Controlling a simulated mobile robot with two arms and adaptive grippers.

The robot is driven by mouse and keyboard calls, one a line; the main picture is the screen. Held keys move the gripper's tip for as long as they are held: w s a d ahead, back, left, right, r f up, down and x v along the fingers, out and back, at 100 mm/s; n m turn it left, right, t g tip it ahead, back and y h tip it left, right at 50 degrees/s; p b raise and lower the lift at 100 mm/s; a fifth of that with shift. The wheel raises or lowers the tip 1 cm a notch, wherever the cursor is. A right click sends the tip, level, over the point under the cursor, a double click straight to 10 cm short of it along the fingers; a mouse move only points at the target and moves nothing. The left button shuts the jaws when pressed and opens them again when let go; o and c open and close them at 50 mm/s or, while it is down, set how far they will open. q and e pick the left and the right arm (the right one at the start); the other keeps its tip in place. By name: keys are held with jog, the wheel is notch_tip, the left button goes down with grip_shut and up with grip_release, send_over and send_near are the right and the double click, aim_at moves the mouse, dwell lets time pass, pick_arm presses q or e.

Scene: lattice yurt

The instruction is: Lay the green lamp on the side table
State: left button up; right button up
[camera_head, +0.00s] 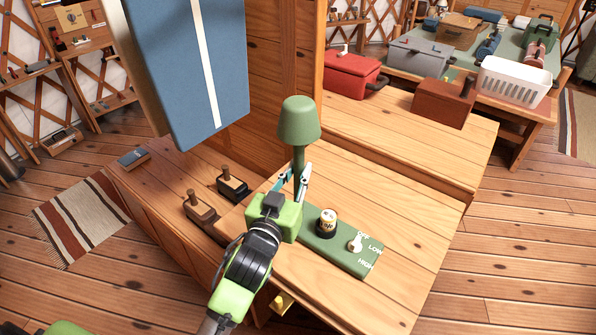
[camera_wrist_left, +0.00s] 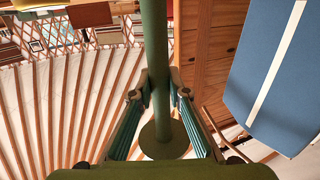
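The green lamp (camera_head: 299,122) is upright, with its shade at the top. My left gripper (camera_head: 296,180) has its fingers on both sides of the stem, and in the left wrist view the fingertips (camera_wrist_left: 159,84) close in against the stem (camera_wrist_left: 155,50). A round green part of the lamp (camera_wrist_left: 163,141) shows beyond them. The lamp's lower end is hidden behind my gripper in the head view, so I cannot tell whether it touches anything. A wooden table (camera_head: 415,235), seemingly the side table, lies under and right of the gripper. My right gripper is not in view.
A green control panel (camera_head: 335,255) with a can (camera_head: 327,220) and a white knob (camera_head: 356,243) lies on the table. Two stamp-like objects (camera_head: 201,210) stand left. A blue panel (camera_head: 185,70) hangs close to the lamp's left. The table's right part is clear.

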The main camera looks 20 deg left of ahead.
pick_arm(q)
jog(key=shift+o, duration=1.3)
jog(key=shift+r, duration=0.15)
jog(key=shift+s, duration=0.25)
jog(key=s+b, duration=0.2)
jog(key=s, duration=0.9)
jog(key=shift+s+a, duration=0.2)
jog(key=shift+s, duration=0.05)
